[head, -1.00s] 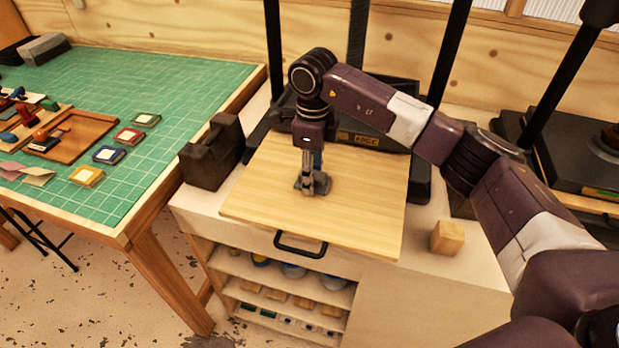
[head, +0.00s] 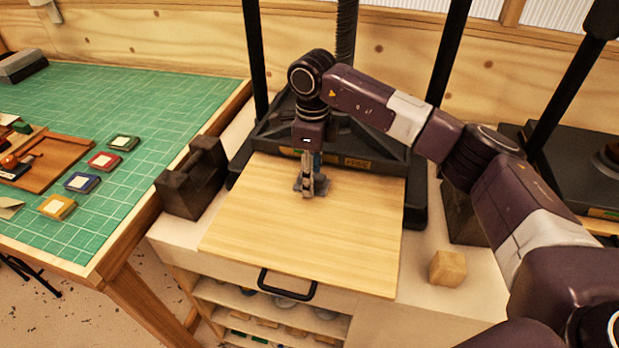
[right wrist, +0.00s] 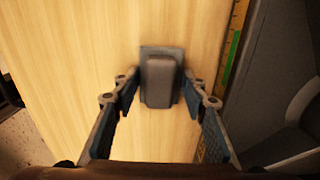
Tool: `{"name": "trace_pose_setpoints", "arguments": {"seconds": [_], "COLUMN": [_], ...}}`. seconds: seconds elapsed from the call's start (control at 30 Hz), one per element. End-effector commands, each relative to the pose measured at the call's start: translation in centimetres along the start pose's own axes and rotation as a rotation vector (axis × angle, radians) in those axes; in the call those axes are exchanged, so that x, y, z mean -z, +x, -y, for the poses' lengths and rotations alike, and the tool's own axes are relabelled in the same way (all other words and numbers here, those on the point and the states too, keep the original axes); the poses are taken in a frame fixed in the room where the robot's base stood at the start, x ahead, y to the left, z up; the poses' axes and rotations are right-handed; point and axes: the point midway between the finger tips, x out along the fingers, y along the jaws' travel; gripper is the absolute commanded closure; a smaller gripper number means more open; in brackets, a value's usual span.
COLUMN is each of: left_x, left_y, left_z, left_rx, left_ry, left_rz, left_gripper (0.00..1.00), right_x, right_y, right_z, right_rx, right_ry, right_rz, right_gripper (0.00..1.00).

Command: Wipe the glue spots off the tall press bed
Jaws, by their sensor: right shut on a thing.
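The tall press bed (head: 290,236) is a pale wooden board with a black front handle, in front of the press's dark frame. My right gripper (head: 310,187) points down over the back half of the board. It is shut on a grey block-shaped wiper (right wrist: 160,80), which sits between the fingertips in the right wrist view. The wiper is at or just above the wood; I cannot tell whether it touches. I make out no glue spots on the visible wood; any under the wiper or gripper are hidden. My left gripper is not in view.
Black press posts (head: 256,65) rise behind the board. A dark block-like weight (head: 190,185) stands left of it, and a small wooden cube (head: 447,267) right of it. A green-matted table (head: 130,95) with stamps and ink pads is at the left. Shelves (head: 270,310) are below.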

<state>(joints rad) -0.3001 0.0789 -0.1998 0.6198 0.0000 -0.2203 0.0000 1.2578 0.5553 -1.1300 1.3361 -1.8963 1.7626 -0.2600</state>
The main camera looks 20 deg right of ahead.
Motion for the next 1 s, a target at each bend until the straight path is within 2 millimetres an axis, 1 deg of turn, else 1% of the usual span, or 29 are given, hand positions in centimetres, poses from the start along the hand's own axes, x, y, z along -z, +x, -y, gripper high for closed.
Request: {"name": "trace_pose_setpoints", "arguments": {"seconds": [0.03, 0.1, 0.17, 0.2, 0.37, 0.57, 0.7, 0.83, 1.0], "left_x": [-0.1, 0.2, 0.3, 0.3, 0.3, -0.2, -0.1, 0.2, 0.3], "left_y": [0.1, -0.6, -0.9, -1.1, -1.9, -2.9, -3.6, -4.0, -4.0], "left_z": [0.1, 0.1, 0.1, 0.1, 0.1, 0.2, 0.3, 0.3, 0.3], "left_rx": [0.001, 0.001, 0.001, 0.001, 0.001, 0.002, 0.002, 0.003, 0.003], "left_ry": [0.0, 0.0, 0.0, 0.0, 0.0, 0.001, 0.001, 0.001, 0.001], "left_rz": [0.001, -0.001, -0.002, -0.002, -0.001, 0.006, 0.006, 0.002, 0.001], "left_gripper": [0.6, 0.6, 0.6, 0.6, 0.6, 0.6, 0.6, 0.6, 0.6], "right_x": [0.2, 0.2, 0.2, 0.3, 0.5, 0.6, 0.7, 0.8, 0.9], "right_y": [0.1, -0.7, -2.3, -2.7, -4.1, -5.9, -7.2, -8.0, -8.2], "right_z": [0.1, 0.1, 0.2, 0.2, 0.2, 0.2, 0.2, 0.1, 0.1], "right_rx": [0.001, 0.001, 0.004, 0.002, 0.001, 0.001, 0.001, 0.0, 0.0], "right_ry": [0.002, 0.002, 0.002, 0.003, 0.004, 0.005, 0.006, 0.006, 0.006], "right_rz": [-0.001, -0.001, 0.002, 0.0, 0.0, -0.001, 0.0, 0.0, -0.001], "right_gripper": [0.83, 0.83, 0.83, 0.83, 0.83, 0.83, 0.83, 0.83, 0.83]}}
